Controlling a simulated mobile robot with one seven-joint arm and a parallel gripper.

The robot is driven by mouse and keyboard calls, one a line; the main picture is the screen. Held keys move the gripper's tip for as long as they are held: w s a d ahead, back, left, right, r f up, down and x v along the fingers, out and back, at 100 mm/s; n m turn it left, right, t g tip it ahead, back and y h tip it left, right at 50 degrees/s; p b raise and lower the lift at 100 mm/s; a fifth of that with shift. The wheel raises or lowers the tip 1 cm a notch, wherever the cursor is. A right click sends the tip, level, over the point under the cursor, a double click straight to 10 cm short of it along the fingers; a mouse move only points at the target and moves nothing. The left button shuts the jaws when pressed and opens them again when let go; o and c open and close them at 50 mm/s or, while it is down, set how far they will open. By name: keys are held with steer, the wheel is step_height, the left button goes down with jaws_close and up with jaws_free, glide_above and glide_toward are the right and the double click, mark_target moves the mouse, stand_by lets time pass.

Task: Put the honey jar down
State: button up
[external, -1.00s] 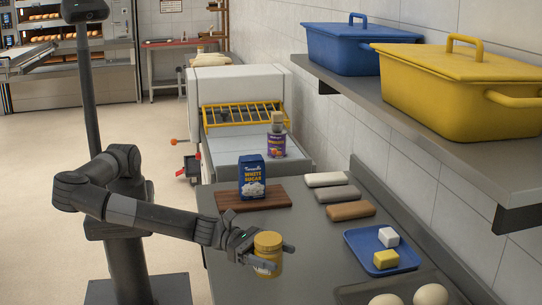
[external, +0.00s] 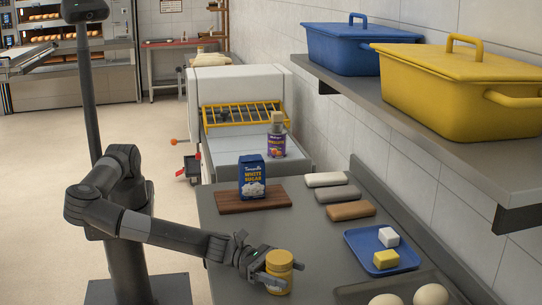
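The honey jar (external: 280,263), a small jar with a yellow lid, is upright at the near end of the grey counter (external: 232,228). My gripper (external: 281,276) reaches in from the left with its fingers around the jar, one on the near side and one on the far right side. It is shut on the jar. The jar's lower part is partly hidden by the near finger. I cannot tell whether its base touches the counter.
A blue tray (external: 357,241) with a white and a yellow block lies to the right, near pale round pieces (external: 431,294). A sugar box (external: 252,178) stands on a wooden board (external: 229,204) behind. Several bars lie along the wall. A shelf with a yellow bin (external: 455,95) overhangs the right.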

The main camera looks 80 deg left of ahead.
steer(key=o, duration=0.5)
steer(key=shift+c, duration=0.2)
steer(key=shift+r, duration=0.2)
steer(key=v, duration=1.2)
